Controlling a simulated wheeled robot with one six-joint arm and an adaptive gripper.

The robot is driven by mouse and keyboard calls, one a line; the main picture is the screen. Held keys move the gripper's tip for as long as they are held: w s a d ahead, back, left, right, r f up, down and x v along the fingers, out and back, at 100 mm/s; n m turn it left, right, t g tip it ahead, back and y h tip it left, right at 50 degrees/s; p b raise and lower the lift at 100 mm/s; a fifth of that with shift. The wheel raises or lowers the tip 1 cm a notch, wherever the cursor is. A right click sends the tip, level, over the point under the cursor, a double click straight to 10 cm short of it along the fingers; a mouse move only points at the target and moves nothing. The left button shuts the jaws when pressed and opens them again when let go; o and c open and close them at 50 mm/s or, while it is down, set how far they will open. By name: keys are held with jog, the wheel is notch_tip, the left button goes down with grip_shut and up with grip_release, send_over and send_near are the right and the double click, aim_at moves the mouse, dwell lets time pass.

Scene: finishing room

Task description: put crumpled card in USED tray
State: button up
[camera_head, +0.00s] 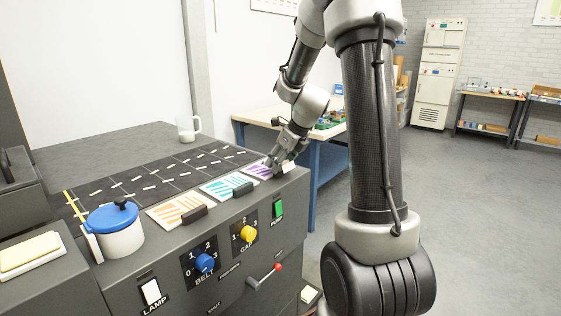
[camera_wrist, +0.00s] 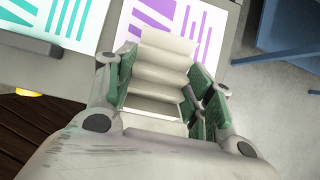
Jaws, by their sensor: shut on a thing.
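A cream crumpled card (camera_wrist: 160,72) with several cross folds sits between the green finger pads of my gripper (camera_wrist: 163,88) in the wrist view. My gripper is shut on it. In the head view my gripper (camera_head: 281,158) is at the far right end of the dark console, beside the purple-striped card (camera_head: 257,170). The purple-striped card (camera_wrist: 208,28) also shows just beyond the held card in the wrist view. I cannot make out a USED label, so I cannot tell which thing is the USED tray.
The console (camera_head: 200,255) carries orange-striped (camera_head: 178,211) and teal-striped (camera_head: 226,187) cards, a blue-lidded pot (camera_head: 118,228) and a white mug (camera_head: 187,128). Yellow and white sheets (camera_head: 30,252) lie at left. A blue-legged workbench (camera_head: 318,158) stands behind. The floor at right is open.

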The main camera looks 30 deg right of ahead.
jog(key=shift+f, duration=0.25)
jog(key=o, duration=0.8)
jog(key=shift+o, duration=0.2)
